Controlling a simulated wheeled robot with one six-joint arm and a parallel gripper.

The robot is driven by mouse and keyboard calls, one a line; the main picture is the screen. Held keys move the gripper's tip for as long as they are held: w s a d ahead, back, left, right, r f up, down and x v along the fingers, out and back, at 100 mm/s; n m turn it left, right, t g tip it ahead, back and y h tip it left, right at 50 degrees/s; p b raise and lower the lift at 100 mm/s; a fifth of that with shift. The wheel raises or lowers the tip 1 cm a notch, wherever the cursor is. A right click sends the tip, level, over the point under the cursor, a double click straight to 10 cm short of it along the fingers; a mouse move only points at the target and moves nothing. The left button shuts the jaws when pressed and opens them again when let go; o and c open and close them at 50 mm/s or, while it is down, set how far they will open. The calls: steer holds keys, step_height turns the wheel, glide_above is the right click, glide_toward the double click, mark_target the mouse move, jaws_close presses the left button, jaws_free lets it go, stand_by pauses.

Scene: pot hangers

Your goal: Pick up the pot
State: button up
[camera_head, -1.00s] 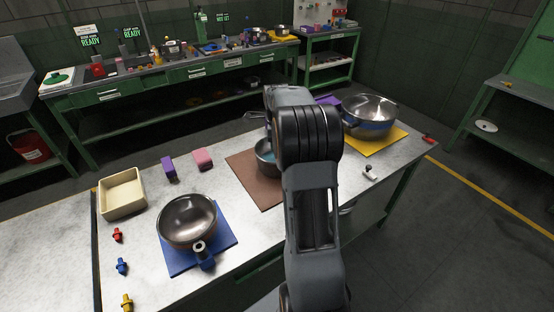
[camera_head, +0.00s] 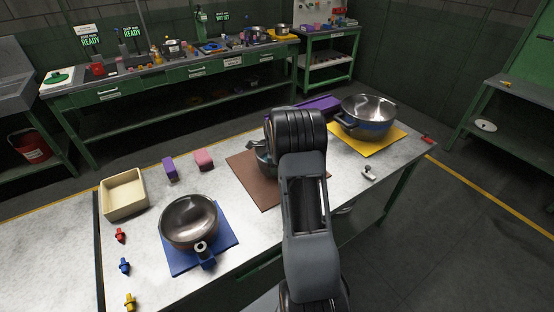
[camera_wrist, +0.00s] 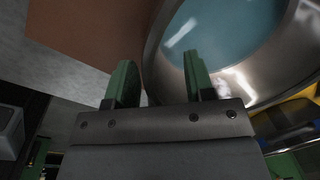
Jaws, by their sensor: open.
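A metal pot stands on the brown mat (camera_head: 247,178) in the middle of the table, mostly hidden behind my arm in the head view. In the wrist view this pot (camera_wrist: 157,48) shows close up, with a shiny rim and a pale blue inside. My gripper (camera_wrist: 160,78) is open, its two green fingers apart at the pot's near-left rim. The rim's edge appears between the fingers; I cannot tell whether they touch it. A larger steel pot (camera_head: 367,117) sits on the yellow mat (camera_head: 372,146). A steel pan (camera_head: 188,222) with a handle sits on the blue mat (camera_head: 224,238).
A cream tray (camera_head: 123,194), a purple block (camera_head: 171,168) and a pink block (camera_head: 203,159) lie at the left. Red, blue and yellow small pieces line the left front. A long purple object (camera_head: 318,105) lies behind my arm. A bench (camera_head: 175,80) stands behind.

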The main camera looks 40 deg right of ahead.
steer(key=shift+f, duration=0.25)
jaws_close()
stand_by(0.3)
steer(key=shift+w+r, duration=0.1)
steer(key=shift+r, duration=0.05)
